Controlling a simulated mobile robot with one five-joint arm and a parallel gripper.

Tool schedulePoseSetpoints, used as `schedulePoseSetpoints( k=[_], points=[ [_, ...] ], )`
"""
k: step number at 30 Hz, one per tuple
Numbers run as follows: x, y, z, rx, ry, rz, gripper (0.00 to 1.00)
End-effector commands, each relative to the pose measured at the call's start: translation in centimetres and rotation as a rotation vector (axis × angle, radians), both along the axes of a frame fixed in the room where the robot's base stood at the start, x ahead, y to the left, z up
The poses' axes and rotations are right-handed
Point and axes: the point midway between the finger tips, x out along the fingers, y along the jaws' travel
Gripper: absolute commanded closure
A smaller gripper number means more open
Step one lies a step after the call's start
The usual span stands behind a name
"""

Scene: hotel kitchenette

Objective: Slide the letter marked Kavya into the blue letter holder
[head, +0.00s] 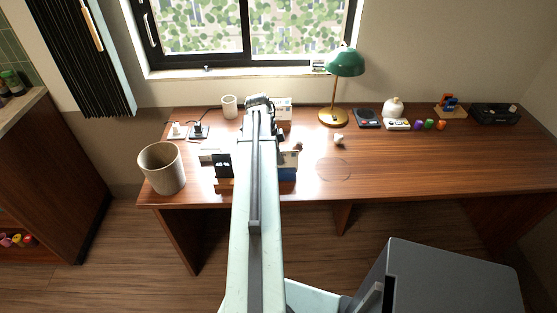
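My arm reaches over the desk, and my gripper (259,102) is at its far end, near the back edge below the window. Its fingers are too small and foreshortened to show whether they are open or shut. A pale card-like item (283,106) stands just right of the gripper; I cannot tell if it is touched or held. A blue-and-white item (288,164), possibly the blue letter holder, shows at the desk's front, partly hidden by my arm. A black holder (222,166) with white paper is left of the arm. No name is readable.
A beige bin (162,168) stands at the desk's left front. A white cup (229,106) is behind it near the window. A green lamp (345,62) stands right of the gripper, with small items farther right. The right front of the desk (430,165) is clear.

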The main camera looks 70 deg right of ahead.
Motion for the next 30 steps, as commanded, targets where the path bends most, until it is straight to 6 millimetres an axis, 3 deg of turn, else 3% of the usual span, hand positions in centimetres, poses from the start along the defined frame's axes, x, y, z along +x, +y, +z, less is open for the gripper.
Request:
schedulePoseSetpoints(
  k=[1, 3, 14, 20, 27, 30],
  points=[
    [0.0, 0.0, 0.0, 0.000, 0.000, 0.000, 0.89],
    [0.0, 0.0, 0.0, 0.000, 0.000, 0.000, 0.72],
    [0.1, 0.0, 0.2, 0.000, 0.000, 0.001, 0.72],
    [0.5, 0.2, 2.6, 0.000, 0.000, 0.002, 0.72],
    [1.3, 0.6, 7.0, 0.000, 0.000, 0.001, 0.72],
    [1.6, 0.7, 7.8, 0.000, 0.000, 0.000, 0.72]
  ],
)
